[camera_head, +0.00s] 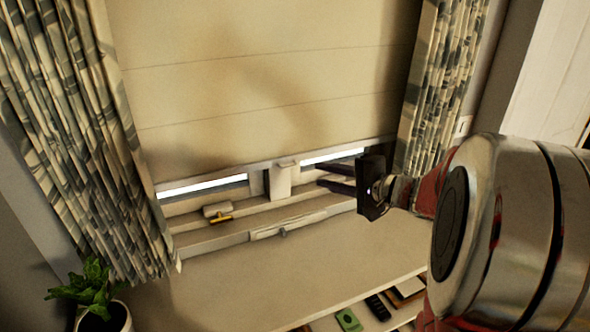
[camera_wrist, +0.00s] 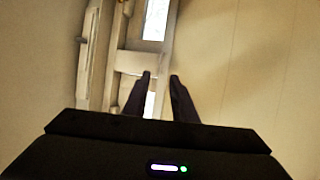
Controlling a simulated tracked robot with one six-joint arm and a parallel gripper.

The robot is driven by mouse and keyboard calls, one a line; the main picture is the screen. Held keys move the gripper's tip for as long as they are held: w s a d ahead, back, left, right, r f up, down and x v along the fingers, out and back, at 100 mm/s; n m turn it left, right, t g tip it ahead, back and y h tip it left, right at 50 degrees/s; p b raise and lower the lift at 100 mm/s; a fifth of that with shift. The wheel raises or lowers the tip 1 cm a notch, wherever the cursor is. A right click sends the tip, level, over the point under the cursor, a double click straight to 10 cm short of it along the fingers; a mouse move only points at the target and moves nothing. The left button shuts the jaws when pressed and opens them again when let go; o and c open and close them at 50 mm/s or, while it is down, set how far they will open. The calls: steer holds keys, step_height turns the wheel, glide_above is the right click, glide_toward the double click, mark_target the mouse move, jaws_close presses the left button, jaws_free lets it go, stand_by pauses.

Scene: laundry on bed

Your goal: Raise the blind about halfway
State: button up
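The cream blind (camera_head: 265,75) hangs over the window between two curtains. Its bottom edge is just above the sill, with a thin bright strip of window below it. A pale pull tab (camera_head: 281,180) hangs at the middle of the bottom bar (camera_head: 225,172). My gripper (camera_head: 320,176) is right of the tab, its two dark fingers apart and pointing left towards it. Nothing shows between them. In the wrist view the blind (camera_wrist: 245,60) fills the right side, and my fingertips (camera_wrist: 160,76) are apart near its bottom bar. I cannot tell whether they touch anything.
Patterned curtains hang at left (camera_head: 70,110) and right (camera_head: 437,85). A window handle with a yellow part (camera_head: 221,218) and a latch (camera_head: 283,233) are on the lower frame. A potted plant (camera_head: 92,292) stands lower left. Several small items, one green (camera_head: 348,320), lie lower right.

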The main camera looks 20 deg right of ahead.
mark_target(290, 167)
steer(key=x, duration=1.1)
steer(key=shift+c, duration=0.3)
jaws_close()
steer(key=shift+f, duration=0.1)
stand_by(0.8)
